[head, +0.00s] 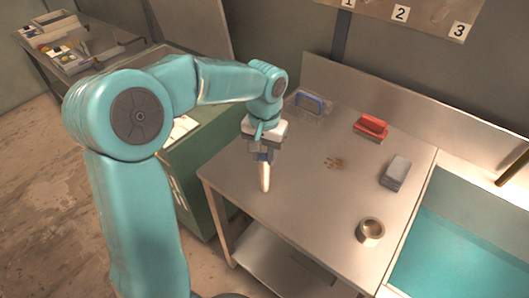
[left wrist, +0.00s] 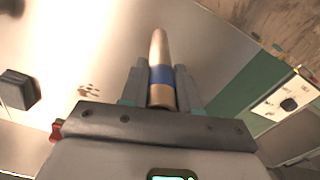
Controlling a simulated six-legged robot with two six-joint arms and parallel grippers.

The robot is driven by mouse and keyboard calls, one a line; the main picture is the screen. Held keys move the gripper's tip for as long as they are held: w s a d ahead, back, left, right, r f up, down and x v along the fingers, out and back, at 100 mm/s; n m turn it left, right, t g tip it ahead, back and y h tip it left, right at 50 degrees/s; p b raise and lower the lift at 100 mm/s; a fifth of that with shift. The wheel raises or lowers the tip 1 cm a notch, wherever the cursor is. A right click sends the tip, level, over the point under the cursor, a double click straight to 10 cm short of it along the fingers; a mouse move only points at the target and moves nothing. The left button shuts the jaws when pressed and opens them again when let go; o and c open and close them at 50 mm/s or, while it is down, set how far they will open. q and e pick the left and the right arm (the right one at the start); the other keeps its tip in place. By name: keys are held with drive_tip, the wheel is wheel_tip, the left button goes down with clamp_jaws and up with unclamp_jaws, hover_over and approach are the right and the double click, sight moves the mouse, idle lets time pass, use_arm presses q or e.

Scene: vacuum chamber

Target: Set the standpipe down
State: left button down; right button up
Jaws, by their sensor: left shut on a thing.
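The standpipe (head: 265,178) is a slim, pale brass-coloured tube with a blue band, which shows in the left wrist view (left wrist: 159,50). My left gripper (head: 263,156) is shut on it near the blue band. The pipe points downward from the jaws, over the near left part of the steel bench (head: 300,185). I cannot tell whether its lower end touches the bench top. The upper part of the pipe is hidden by the jaws in the head view. My right gripper is not in view.
On the bench are a blue-handled tool (head: 310,101), a red-handled block (head: 371,127), a grey block (head: 396,173), a round metal cup or ring (head: 370,230) and brown spots (head: 334,164). A teal-filled basin (head: 465,245) lies right. A green cabinet (head: 205,170) stands left.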

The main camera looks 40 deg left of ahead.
use_arm(q)
drive_tip(key=shift+w+f, duration=0.1)
drive_tip(key=shift+f, duration=0.05)
drive_tip(key=c, duration=0.8)
unclamp_jaws()
wheel_tip(320, 180, up, 12)
drive_tip(key=shift+r+p, duration=0.2)
drive_tip(key=shift+p, duration=0.1)
drive_tip(key=shift+f, duration=0.1)
